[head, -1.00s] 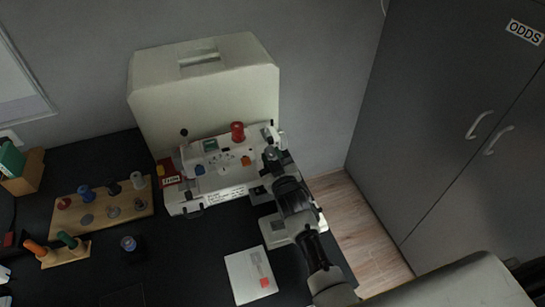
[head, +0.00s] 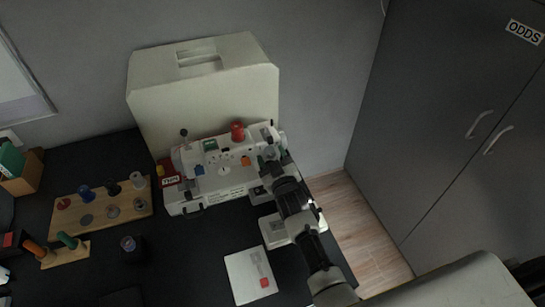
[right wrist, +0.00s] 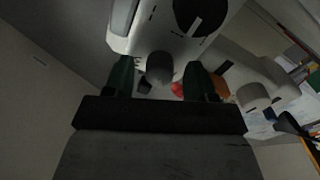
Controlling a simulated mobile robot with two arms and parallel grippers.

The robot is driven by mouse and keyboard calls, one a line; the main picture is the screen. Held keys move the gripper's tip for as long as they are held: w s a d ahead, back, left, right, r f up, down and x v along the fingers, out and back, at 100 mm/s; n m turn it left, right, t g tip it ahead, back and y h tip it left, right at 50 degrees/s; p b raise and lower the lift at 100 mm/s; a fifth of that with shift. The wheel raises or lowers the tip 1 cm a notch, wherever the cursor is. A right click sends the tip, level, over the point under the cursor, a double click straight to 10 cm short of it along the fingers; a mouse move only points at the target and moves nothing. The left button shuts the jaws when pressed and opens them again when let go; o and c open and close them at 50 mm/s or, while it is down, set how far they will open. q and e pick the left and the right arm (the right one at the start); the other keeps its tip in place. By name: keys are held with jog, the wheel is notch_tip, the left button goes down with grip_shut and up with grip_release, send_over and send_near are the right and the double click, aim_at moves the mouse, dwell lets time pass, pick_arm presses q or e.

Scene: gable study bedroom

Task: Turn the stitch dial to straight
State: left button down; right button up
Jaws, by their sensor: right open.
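The white sewing machine (head: 225,188) stands on the dark desk. Its face carries a white round dial with a dark mark (head: 223,171), a blue knob (head: 199,170) and an orange knob (head: 246,161). I cannot tell which is the stitch dial; any lettering is too small to read. My right gripper (head: 268,153) is at the machine's right end, hiding part of it. In the right wrist view its green fingertips (right wrist: 160,84) are open, either side of a grey rounded knob (right wrist: 160,66); contact is unclear. A black dial with a white pointer (right wrist: 201,14) shows above. My left gripper is not in view.
A cream case (head: 205,95) stands close behind the machine. A wooden spool board (head: 100,208), a smaller wooden rack (head: 64,255) and a white card (head: 250,276) lie on the desk. Dark cupboard doors (head: 450,130) stand right.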

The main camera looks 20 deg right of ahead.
aim_at(273, 141)
jog(key=shift+r, duration=0.1)
jog(key=shift+r, duration=0.3)
jog(key=r, duration=0.3)
jog(key=shift+s+d+r, duration=0.35)
jog(key=shift+d+r, duration=0.05)
jog(key=s+d+r, duration=0.6)
jog(key=s+d, duration=0.1)
jog(key=shift+s+r+b, duration=0.2)
jog(key=shift+s+b, duration=0.1)
jog(key=shift+s, duration=0.1)
jog(key=shift+d, duration=0.1)
